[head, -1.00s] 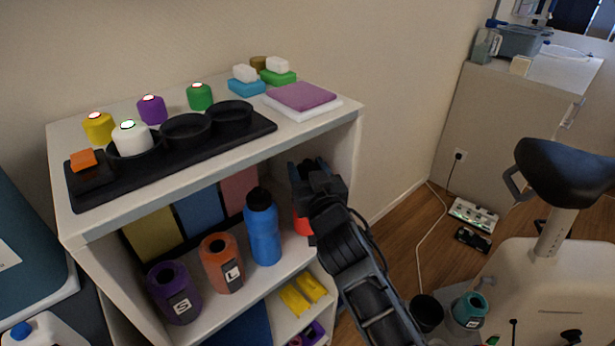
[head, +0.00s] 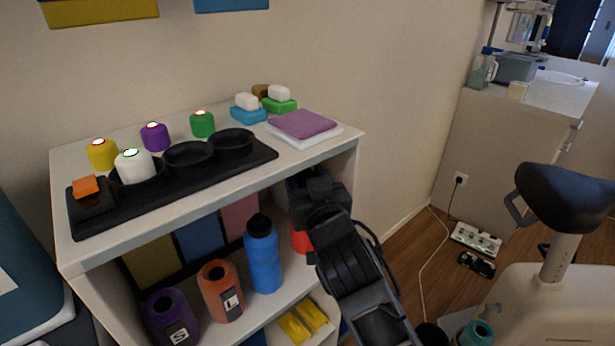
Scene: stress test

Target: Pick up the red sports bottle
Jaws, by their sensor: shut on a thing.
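The red sports bottle (head: 300,239) stands on the upper inside shelf at its right end, to the right of a blue bottle. Only a red strip of it shows; my gripper and arm hide the rest. My gripper (head: 306,190) reaches into the shelf opening at the bottle's upper part and is shut on it. The fingertips are mostly hidden, dark against the shelf. I cannot tell whether the bottle touches the shelf board.
The blue bottle (head: 263,254) stands close on the left, then an orange jar (head: 220,291) and a purple jar (head: 170,315). The shelf top (head: 200,215) overhangs the opening. A black tray (head: 240,158) and folded cloths (head: 303,125) lie on top. Yellow items (head: 296,328) lie below.

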